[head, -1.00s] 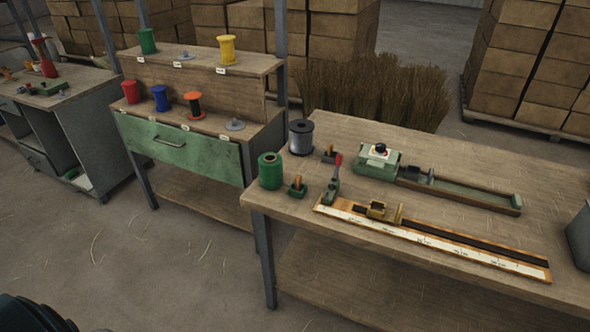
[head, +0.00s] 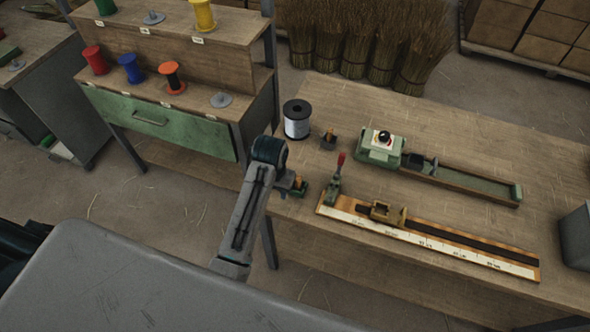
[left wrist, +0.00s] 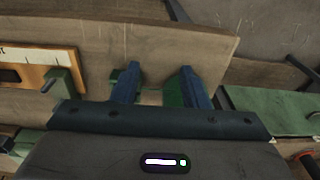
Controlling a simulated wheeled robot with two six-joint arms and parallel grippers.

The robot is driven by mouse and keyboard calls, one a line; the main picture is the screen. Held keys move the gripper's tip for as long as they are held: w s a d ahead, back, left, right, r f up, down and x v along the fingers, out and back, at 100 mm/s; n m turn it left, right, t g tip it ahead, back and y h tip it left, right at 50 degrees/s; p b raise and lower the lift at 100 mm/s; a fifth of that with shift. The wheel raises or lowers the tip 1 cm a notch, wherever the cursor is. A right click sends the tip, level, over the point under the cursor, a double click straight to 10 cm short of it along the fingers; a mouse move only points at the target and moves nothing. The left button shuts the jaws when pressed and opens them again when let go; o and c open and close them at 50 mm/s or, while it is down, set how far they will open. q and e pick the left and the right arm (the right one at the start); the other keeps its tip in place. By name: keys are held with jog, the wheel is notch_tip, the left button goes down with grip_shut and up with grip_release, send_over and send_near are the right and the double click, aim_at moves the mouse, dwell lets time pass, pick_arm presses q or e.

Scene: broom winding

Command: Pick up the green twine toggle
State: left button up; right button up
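The green twine toggle (head: 301,188), a small green block with an orange peg, sits near the left front corner of the right-hand table. It is partly covered by my left gripper (head: 284,181), which is right beside it. In the left wrist view my gripper (left wrist: 158,78) has its two blue fingers apart. I see no grip on anything. My right gripper is not in view.
A red-handled clamp (head: 334,187) and ruler board (head: 430,239) stand right of the toggle. A grey wire spool (head: 297,119) and a dark toggle (head: 328,141) stand behind. A green device (head: 381,150) is farther right. The table's left edge is close.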

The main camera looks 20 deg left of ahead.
aim_at(298, 178)
pick_arm(q)
jog(key=shift+g, duration=0.4)
jog(key=w+d+r, duration=0.1)
jog(key=w+r, duration=0.1)
jog(key=w+d+r, duration=0.2)
jog(key=r, duration=0.1)
jog(key=w+d+r, duration=0.1)
jog(key=w+r, duration=0.1)
jog(key=shift+w+d+r+p, duration=0.25)
jog(key=shift+w+d+p, duration=0.05)
jog(key=shift+w+p, duration=0.05)
jog(key=shift+w+d+r, duration=0.1)
jog(key=shift+w+d, duration=0.05)
jog(key=shift+w, duration=0.1)
jog(key=shift+f, duration=0.35)
notch_tip(298, 178, down, 4)
jog(key=shift+f+p, duration=0.15)
jog(key=shift+p, duration=0.65)
jog(key=shift+f+p, duration=0.6)
notch_tip(298, 178, down, 4)
jog(key=shift+r+p, duration=0.25)
jog(key=shift+p, duration=0.5)
jog(key=shift+f, duration=0.45)
grip_shut()
